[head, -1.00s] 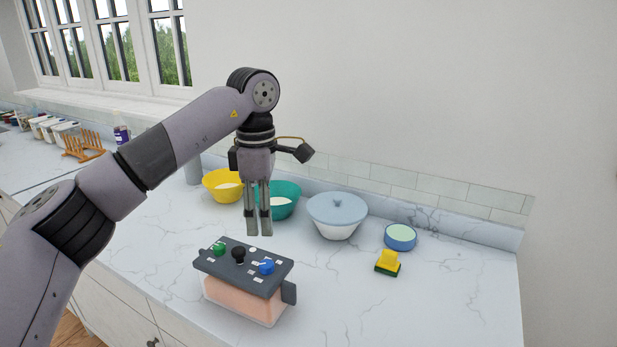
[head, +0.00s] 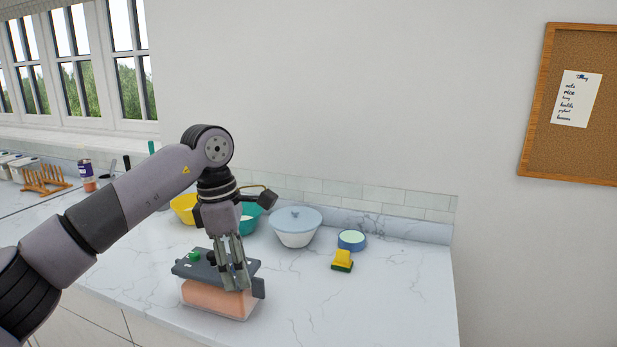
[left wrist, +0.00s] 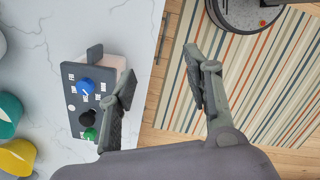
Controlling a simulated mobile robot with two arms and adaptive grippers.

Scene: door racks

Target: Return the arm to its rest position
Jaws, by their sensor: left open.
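My left arm comes in from the left in the head view. Its left gripper (head: 234,288) points down and overlaps the grey-lidded box in the picture. The left wrist view shows the same gripper (left wrist: 158,85) with its two fingers wide apart and nothing between them. The box (head: 218,299) has a dark lid with green, black and blue knobs and a pinkish body. In the left wrist view the box (left wrist: 85,95) lies to the left of the fingers, near the counter edge. My right gripper is not in view.
On the marble counter (head: 385,300) stand a yellow bowl (head: 184,208), a teal bowl (head: 249,219), a lidded bowl (head: 296,238), a blue dish (head: 352,240) and a yellow-green sponge (head: 343,260). The wrist view shows a striped rug (left wrist: 255,75). A corkboard (head: 575,105) hangs on the wall.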

